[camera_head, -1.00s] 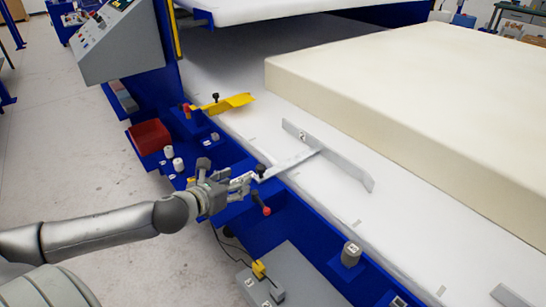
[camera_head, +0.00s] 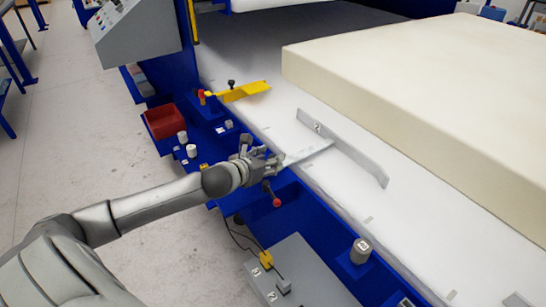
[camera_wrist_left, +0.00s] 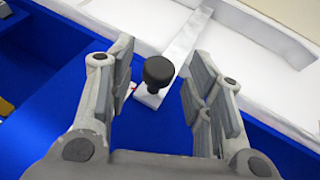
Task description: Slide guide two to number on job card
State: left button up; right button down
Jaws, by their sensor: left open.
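Guide two (camera_head: 345,152) is a grey metal T-shaped piece with a "2" label, lying on the white bed in the head view. Its arm (camera_wrist_left: 187,45) and black knob (camera_wrist_left: 158,72) show in the left wrist view. My left gripper (camera_head: 272,160) is over the blue rail at the outer end of that arm, hiding the knob in the head view. In the left wrist view the left gripper (camera_wrist_left: 161,88) is open, with the knob between its fingers in the picture; contact cannot be told. I cannot make out a job card. My right gripper is out of view.
A large cream foam block (camera_head: 400,80) lies beyond the guide. A yellow guide (camera_head: 243,92) is farther back. A red-tipped lever (camera_head: 276,202) is close below the gripper. A red bin (camera_head: 165,122), white cylinders (camera_head: 191,151) and a grey weight (camera_head: 361,252) stand along the rail.

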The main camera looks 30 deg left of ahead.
pick_arm(q)
jog(key=shift+x, duration=1.3)
grip_shut()
